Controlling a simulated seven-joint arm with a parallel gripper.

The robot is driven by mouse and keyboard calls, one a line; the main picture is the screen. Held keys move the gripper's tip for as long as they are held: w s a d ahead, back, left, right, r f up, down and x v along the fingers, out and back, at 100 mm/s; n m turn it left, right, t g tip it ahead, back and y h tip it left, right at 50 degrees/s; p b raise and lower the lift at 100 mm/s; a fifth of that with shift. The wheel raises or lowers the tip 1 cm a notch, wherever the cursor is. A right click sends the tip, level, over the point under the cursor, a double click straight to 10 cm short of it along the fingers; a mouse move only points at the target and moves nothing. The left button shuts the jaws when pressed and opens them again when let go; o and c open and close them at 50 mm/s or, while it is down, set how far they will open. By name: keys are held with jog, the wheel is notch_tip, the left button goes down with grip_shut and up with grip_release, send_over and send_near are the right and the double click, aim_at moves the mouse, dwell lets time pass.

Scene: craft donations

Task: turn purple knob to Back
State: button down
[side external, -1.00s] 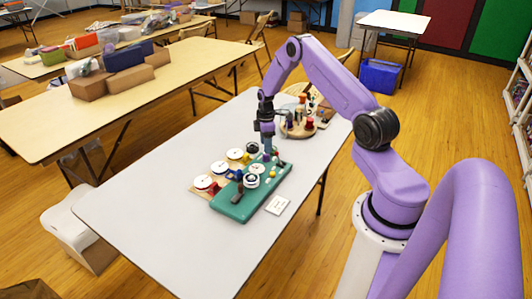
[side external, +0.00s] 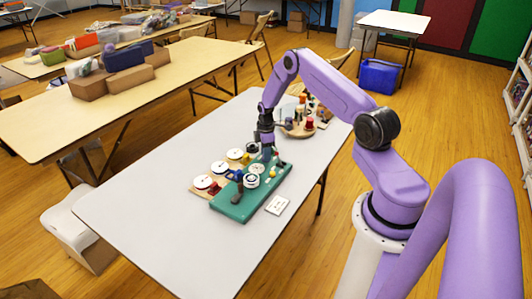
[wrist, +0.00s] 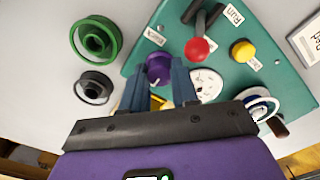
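The purple knob (wrist: 158,69) is a round dial with a pale pointer line on the teal board (wrist: 135,58). In the wrist view the two fingers of my gripper (wrist: 160,72) are apart, one on each side of the knob. I cannot tell whether they touch it. In the side view my gripper (side external: 267,152) points down at the far part of the teal board (side external: 238,212), and its fingers hide the knob. A small white label (wrist: 155,38) lies beside the knob; its text is too small to read.
A red ball-topped lever (wrist: 199,50), a yellow knob (wrist: 243,51) and a white dial (wrist: 207,85) sit close to my fingers. Green (wrist: 96,38) and black (wrist: 95,88) round pieces lie off the board. A round wooden tray (side external: 299,132) stands behind.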

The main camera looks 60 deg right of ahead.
jog(key=shift+m, duration=0.4)
jog(key=m, duration=0.5)
jog(key=shift+m, duration=0.3)
jog(key=m, duration=1.1)
jog(key=shift+m, duration=0.4)
jog(key=m, duration=0.5)
jog(key=shift+m, duration=0.4)
